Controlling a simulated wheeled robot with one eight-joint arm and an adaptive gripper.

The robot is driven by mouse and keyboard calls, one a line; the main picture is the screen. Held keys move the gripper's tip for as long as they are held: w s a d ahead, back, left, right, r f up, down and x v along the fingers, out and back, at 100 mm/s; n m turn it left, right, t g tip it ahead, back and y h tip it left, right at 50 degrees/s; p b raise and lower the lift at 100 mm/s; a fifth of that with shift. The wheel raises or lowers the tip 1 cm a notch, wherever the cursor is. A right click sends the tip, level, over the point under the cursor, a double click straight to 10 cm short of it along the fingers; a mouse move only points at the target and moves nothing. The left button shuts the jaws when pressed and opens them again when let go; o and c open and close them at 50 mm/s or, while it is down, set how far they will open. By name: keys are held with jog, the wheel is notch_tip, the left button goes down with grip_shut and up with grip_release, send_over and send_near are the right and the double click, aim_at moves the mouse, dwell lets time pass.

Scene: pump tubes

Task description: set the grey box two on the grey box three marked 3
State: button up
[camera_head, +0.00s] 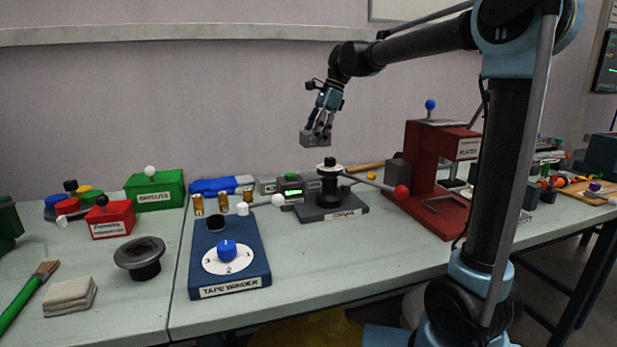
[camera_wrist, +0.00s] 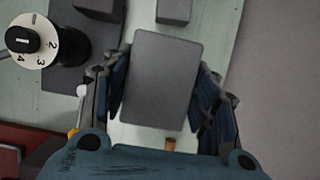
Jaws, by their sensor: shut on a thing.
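My gripper (camera_head: 319,127) is shut on a plain grey box (camera_head: 315,140), held in the air above and behind the black-knobbed device on the table. In the wrist view the grey box (camera_wrist: 160,75) sits between the two fingers of my gripper (camera_wrist: 161,98); no mark shows on its visible face. Two small grey boxes stand near the wall, one (camera_head: 268,185) left of the green display and one (camera_head: 311,187) right of it. Their marks are too small to read, so I cannot tell which is box three. The held box is apart from both.
The device (camera_head: 335,212) with a dial and red-tipped lever stands below the held box. A red press (camera_head: 440,190) is to its right. The blue tape winder (camera_head: 230,270) and brass cylinders (camera_head: 197,204) are left.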

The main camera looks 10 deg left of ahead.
aim_at(309, 175)
jog(key=shift+a, duration=0.2)
jog(key=shift+f, duration=5)
jog(key=shift+f, duration=0.1)
jog(key=o, duration=1.2)
jog(key=shift+c, duration=0.2)
jog(key=v, duration=1.2)
jog(key=shift+a, duration=0.1)
